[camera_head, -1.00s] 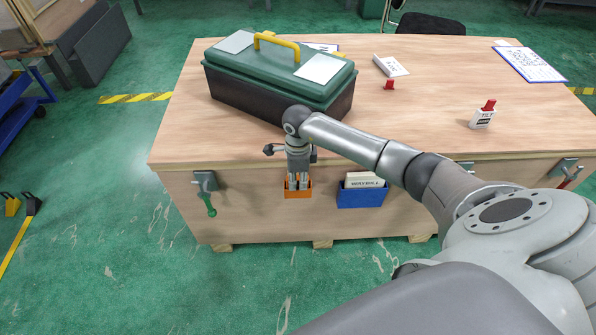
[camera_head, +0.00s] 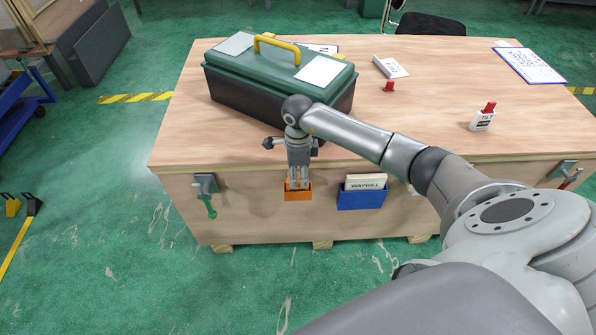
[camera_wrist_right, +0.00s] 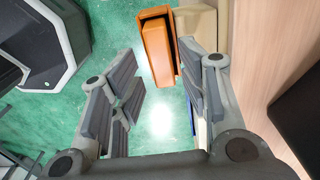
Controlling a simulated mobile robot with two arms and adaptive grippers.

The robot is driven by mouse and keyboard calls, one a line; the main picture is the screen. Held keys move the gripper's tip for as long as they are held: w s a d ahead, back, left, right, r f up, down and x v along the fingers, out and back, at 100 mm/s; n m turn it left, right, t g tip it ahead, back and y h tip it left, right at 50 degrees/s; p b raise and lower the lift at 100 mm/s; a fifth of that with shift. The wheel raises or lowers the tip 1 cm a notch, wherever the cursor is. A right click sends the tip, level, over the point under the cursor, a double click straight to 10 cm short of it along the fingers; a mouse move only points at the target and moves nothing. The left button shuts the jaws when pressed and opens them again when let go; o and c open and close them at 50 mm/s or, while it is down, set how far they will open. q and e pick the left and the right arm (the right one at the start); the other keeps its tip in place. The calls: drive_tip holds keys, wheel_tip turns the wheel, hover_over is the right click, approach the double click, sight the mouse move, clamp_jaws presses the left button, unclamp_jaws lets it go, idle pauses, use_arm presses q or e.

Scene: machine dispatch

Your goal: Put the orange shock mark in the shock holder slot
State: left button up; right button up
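The orange holder (camera_head: 297,194) is fixed to the front face of the wooden crate. My right gripper (camera_head: 298,183) points down right above it, hiding part of its top. In the right wrist view the fingers of my right gripper (camera_wrist_right: 162,75) are apart with nothing between their pads. Beyond the tips, that view shows the orange holder (camera_wrist_right: 140,45) with a dark gap along its opening. An orange block-like surface (camera_wrist_right: 157,55) lies beside the gap; I cannot tell whether it is the shock mark or the holder's wall. My left gripper is out of view.
A blue holder (camera_head: 360,199) with a waybill (camera_head: 366,182) hangs to the right. A green-handled latch (camera_head: 207,195) is to the left.

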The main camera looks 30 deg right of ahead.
wheel_tip(320, 180, up, 9)
drive_tip(key=shift+f, duration=0.2)
